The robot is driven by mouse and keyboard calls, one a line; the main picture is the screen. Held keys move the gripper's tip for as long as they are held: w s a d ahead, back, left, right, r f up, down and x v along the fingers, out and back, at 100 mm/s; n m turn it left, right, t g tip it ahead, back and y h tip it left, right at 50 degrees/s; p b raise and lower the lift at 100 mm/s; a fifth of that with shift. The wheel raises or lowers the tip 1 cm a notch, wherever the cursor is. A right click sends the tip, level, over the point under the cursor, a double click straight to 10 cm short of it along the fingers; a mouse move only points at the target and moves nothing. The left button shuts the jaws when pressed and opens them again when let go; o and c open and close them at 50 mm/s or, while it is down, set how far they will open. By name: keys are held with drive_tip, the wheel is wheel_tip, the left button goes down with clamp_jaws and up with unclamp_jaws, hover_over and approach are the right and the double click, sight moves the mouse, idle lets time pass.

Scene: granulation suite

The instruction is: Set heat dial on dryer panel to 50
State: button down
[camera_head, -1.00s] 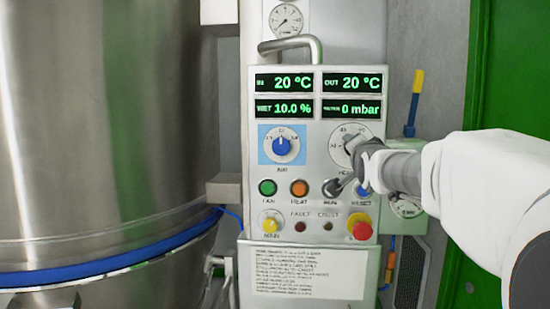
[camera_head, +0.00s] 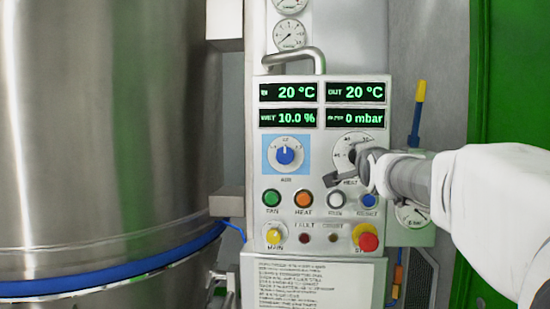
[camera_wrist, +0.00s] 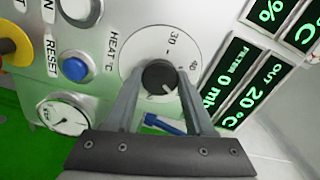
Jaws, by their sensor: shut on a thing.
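The heat dial is a round white scale plate (camera_wrist: 135,50) with a dark knob (camera_wrist: 160,76) in the wrist view. The numbers 30 and 40 are readable, and a white line on the knob points to the lower right of the picture. My gripper (camera_wrist: 160,80) has one finger on each side of the knob and is shut on it. In the head view my gripper (camera_head: 352,172) covers the lower right of the heat dial plate (camera_head: 343,146). The knob and its pointer are hidden there. The dryer panel (camera_head: 316,172) is pale grey.
The air dial (camera_head: 285,153) with a blue knob sits left of the heat dial. Below are green, orange, white and blue buttons and a red stop button (camera_head: 368,242). Displays above show 20 °C twice, 10.0 % and 0 mbar. A steel vessel (camera_head: 105,120) stands left.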

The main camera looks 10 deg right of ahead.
drive_tip(key=shift+c, duration=1.3)
unclamp_jaws()
drive_tip(key=p+v, duration=0.1)
drive_tip(key=v, duration=1.6)
drive_tip(key=shift+s+p, duration=0.2)
drive_tip(key=shift+p, duration=0.1)
drive_tip(key=shift+a, duration=0.1)
